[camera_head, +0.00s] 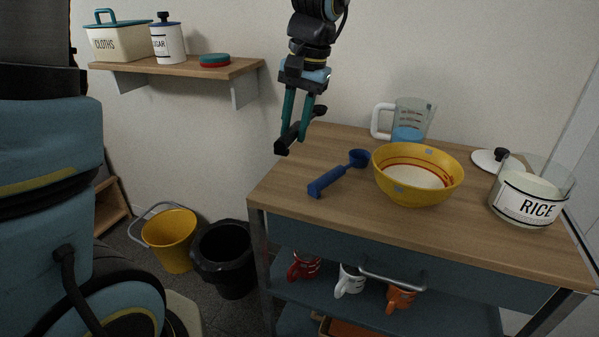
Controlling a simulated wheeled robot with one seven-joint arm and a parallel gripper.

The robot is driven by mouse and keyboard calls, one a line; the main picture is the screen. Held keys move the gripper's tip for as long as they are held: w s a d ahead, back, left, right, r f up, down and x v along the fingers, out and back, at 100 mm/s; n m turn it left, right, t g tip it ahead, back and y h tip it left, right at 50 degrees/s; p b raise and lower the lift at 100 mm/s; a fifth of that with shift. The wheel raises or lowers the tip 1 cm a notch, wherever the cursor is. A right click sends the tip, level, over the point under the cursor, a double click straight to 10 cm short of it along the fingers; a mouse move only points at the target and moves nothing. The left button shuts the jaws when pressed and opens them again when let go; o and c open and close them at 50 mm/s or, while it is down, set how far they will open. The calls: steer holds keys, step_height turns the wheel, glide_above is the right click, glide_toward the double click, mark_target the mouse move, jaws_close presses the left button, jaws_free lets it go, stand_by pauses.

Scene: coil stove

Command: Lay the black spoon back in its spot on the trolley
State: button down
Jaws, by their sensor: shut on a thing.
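My gripper (296,122) hangs fingers-down above the left rear part of the trolley. Its two teal fingers are shut on the black spoon (286,142). The spoon is held tilted, with its thick end to the lower left and its other end to the upper right. In the picture it overlaps the trolley's left rear edge and appears to be above the top, though the exact height is hard to tell. The trolley (300,163) has a wooden top, and its left rear part looks bare.
A blue scoop (338,178) lies left of a yellow bowl (415,176). A measuring jug (411,120) with blue liquid stands behind. A rice jar (530,194) and a white lid (492,160) are at right. Mugs (349,281) stand below. A shelf (180,68) is on the wall.

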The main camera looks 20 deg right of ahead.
mark_target(291, 179)
step_height(291, 179, down, 9)
steer(key=shift+a+r, duration=0.1)
stand_by(0.3)
steer(key=c, duration=0.6)
jaws_free()
steer(key=shift+c, duration=0.2)
